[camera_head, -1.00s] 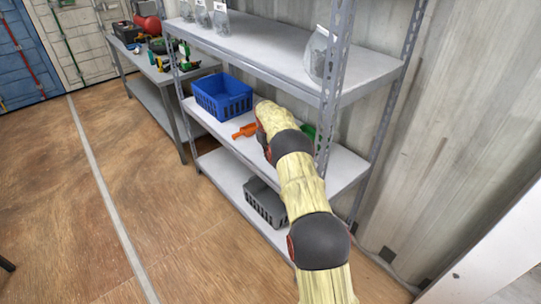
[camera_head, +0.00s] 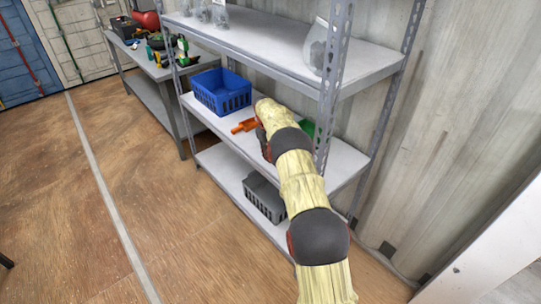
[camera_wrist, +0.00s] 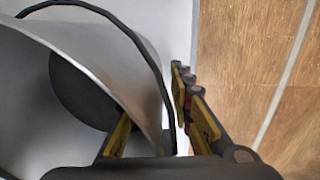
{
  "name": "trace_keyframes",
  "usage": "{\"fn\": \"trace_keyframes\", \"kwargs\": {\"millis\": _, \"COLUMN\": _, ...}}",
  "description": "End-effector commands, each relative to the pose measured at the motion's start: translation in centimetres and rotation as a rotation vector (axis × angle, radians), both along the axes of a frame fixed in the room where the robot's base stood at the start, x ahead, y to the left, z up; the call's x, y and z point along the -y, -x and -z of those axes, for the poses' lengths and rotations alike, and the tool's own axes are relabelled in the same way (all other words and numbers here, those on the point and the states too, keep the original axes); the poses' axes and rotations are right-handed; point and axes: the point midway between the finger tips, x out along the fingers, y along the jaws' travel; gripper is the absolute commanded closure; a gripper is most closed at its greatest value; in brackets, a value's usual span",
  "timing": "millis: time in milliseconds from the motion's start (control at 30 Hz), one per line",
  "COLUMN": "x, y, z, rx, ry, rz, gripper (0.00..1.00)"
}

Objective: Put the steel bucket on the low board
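The steel bucket (camera_wrist: 85,28) fills the left of the wrist view, with a grey metal wall, a dark round patch inside and a thin dark handle. My gripper (camera_wrist: 150,98) straddles its wall, one yellow-and-black finger inside and the other outside. A gap shows beside the outer finger, so the gripper looks open. In the head view my arm reaches to the middle shelf (camera_head: 213,117); the bucket and fingertips are hidden there. The low board (camera_head: 225,170) is the bottom shelf of the rack.
A blue crate (camera_head: 222,93) and an orange tool (camera_head: 244,126) are on the middle shelf. A grey crate (camera_head: 262,197) stands on the low board, with bare board to its left. A green thing (camera_head: 309,128) shows behind my arm. Rack uprights (camera_head: 330,100) stand close to the arm.

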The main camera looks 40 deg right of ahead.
Motion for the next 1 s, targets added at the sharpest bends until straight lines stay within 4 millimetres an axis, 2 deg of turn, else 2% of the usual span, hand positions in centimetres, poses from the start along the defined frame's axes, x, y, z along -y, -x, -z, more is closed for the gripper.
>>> {"fn": "trace_keyframes", "kwargs": {"millis": 367, "x": 0.0, "y": 0.0, "z": -0.5, "rx": 0.000, "ry": 0.000, "rz": 0.000, "gripper": 0.77}}
{"fn": "trace_keyframes", "kwargs": {"millis": 467, "x": -0.1, "y": 0.0, "z": -1.6, "rx": 0.001, "ry": 0.000, "rz": 0.000, "gripper": 0.77}}
{"fn": "trace_keyframes", "kwargs": {"millis": 800, "x": -0.8, "y": 0.0, "z": -6.9, "rx": 0.000, "ry": 0.000, "rz": 0.000, "gripper": 0.77}}
{"fn": "trace_keyframes", "kwargs": {"millis": 1000, "x": -0.9, "y": 0.1, "z": -7.7, "rx": -0.001, "ry": 0.000, "rz": 0.000, "gripper": 0.77}}
